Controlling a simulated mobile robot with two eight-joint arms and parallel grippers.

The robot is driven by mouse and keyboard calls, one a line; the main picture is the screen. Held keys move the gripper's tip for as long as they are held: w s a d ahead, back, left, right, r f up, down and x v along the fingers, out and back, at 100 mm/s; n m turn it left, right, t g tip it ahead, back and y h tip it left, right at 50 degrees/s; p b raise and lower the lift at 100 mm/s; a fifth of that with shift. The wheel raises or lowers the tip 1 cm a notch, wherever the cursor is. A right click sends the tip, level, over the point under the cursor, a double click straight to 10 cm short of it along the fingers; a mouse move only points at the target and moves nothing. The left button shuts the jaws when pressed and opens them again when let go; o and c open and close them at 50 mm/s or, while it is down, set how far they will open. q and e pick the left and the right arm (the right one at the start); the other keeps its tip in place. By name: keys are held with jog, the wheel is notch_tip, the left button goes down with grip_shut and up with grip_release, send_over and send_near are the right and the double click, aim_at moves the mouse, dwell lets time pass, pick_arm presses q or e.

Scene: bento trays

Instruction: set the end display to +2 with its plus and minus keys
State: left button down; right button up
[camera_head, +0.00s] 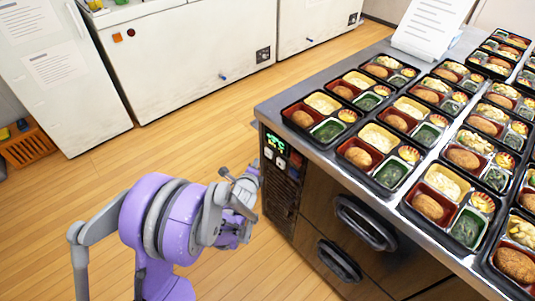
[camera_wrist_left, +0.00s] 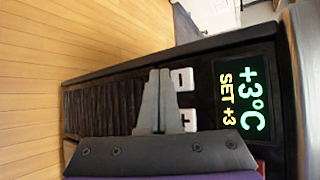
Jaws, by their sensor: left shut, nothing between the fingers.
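The end display (camera_wrist_left: 243,100) is on the dark end panel of the counter. In the left wrist view it reads "+3°C" with "SET +3", turned sideways; it also shows, small and green, in the head view (camera_head: 275,142). The white minus key (camera_wrist_left: 183,79) and white plus key (camera_wrist_left: 187,120) sit beside it, and neither is covered. My left gripper (camera_wrist_left: 159,72) is shut and empty, its tips just left of the minus key in the wrist view. I cannot tell whether they touch the panel. In the head view the left gripper (camera_head: 250,180) is beside the panel. My right gripper is not in view.
The steel counter top (camera_head: 262,108) holds many black bento trays (camera_head: 320,115) close to the edge. Drawer handles (camera_head: 365,222) stick out of the counter's front. Open wooden floor (camera_head: 190,130) lies left of the counter. White chest units stand at the back.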

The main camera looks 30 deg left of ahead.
aim_at(266, 154)
pick_arm(q)
jog(key=shift+w+d, duration=0.25)
jog(key=shift+w, duration=0.35)
jog(key=shift+w+d, duration=0.25)
jog(key=shift+w, duration=0.3)
jog(key=shift+w, duration=0.1)
dwell(1.2)
jog(key=shift+w+d, duration=0.15)
jog(key=shift+w, duration=0.15)
jog(key=shift+w+d, duration=0.2)
jog(key=shift+w, duration=0.25)
dwell(0.8)
jog(key=shift+s, duration=0.1)
jog(key=shift+s+a+b, duration=0.35)
jog(key=shift+s, duration=0.4)
jog(key=shift+s, duration=0.1)
jog(key=s, duration=0.1)
jog(key=s+a, duration=0.1)
jog(key=s, duration=0.1)
jog(key=s+a, duration=0.1)
jog(key=shift+s, duration=0.2)
